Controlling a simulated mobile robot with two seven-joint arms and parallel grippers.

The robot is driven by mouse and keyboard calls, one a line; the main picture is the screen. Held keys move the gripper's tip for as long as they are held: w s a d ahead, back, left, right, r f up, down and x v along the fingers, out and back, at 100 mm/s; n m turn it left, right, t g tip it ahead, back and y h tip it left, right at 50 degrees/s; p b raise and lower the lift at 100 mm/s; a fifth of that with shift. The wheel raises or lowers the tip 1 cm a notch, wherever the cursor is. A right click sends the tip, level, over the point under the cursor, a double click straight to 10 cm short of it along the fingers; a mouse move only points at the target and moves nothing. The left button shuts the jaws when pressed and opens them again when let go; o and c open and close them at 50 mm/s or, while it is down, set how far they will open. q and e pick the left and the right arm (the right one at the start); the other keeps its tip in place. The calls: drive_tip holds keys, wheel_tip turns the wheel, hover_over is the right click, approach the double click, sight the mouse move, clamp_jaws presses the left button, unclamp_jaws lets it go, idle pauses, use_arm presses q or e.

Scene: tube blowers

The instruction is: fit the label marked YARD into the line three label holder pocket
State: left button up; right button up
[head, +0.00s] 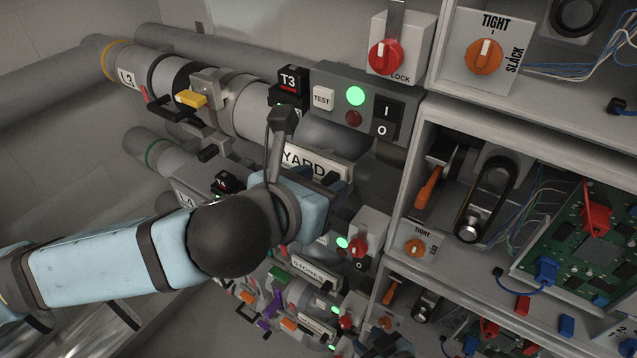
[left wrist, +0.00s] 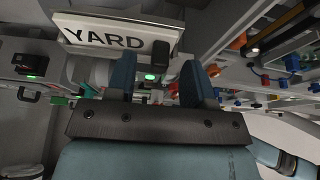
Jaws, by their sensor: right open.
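The white label marked YARD (head: 301,160) sits in front of the grey pipe unit, below the black T3 tag (head: 289,80). In the left wrist view the YARD label (left wrist: 105,38) is large, slightly tilted, with a dark tab over its lower right part. It appears seated in a holder, but how fully I cannot tell. My left gripper (left wrist: 157,80) is just below the label, its two blue fingers apart with nothing seen between them. In the head view my left wrist and hand cover the area below the label. My right gripper is not in view.
A control box (head: 355,104) with a green lamp and switches is above right of the label. Grey shelving (head: 411,180) with wires and circuit boards stands close on the right. A lower line carries a STORES label (head: 309,271). A yellow handle (head: 192,98) is on the pipe to the left.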

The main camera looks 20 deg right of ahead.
idle(0.3)
use_arm(q)
wheel_tip(320, 180, up, 20)
drive_tip(key=b, duration=0.2)
idle(0.3)
idle(1.0)
